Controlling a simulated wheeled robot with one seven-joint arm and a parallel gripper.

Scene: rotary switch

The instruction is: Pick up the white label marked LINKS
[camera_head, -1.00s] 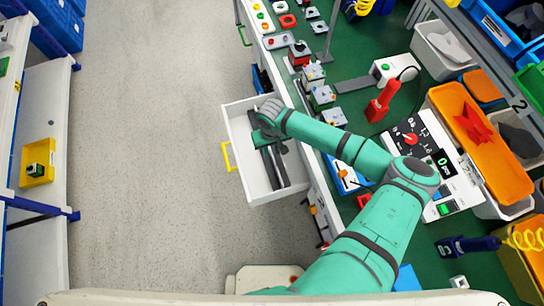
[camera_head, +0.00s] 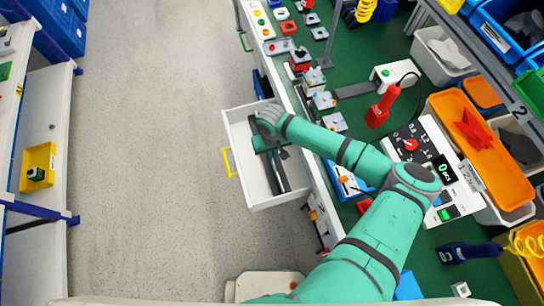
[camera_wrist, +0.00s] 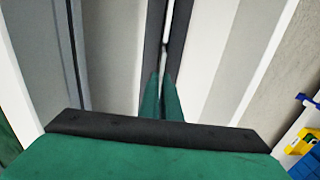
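The open white drawer (camera_head: 234,140) juts out on the left side of the bench, with dark strips (camera_head: 278,172) inside. My gripper is over the drawer, pointing down into it. In the wrist view its two green fingers (camera_wrist: 162,88) are close together at the dark strips (camera_wrist: 150,35). A thin white line (camera_wrist: 165,35) runs between these strips just beyond the fingertips. I cannot tell whether it is a label's edge or bare drawer floor. No lettering reading LINKS can be made out. Whether anything is between the fingers is not clear.
The drawer has a yellow handle (camera_head: 229,163) on its aisle side. The green bench top (camera_head: 360,55) carries several switch blocks, a red tool (camera_head: 383,107) and a control panel with a red knob (camera_head: 411,145). An orange tray (camera_head: 480,150) stands right. The grey floor (camera_head: 150,150) is clear.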

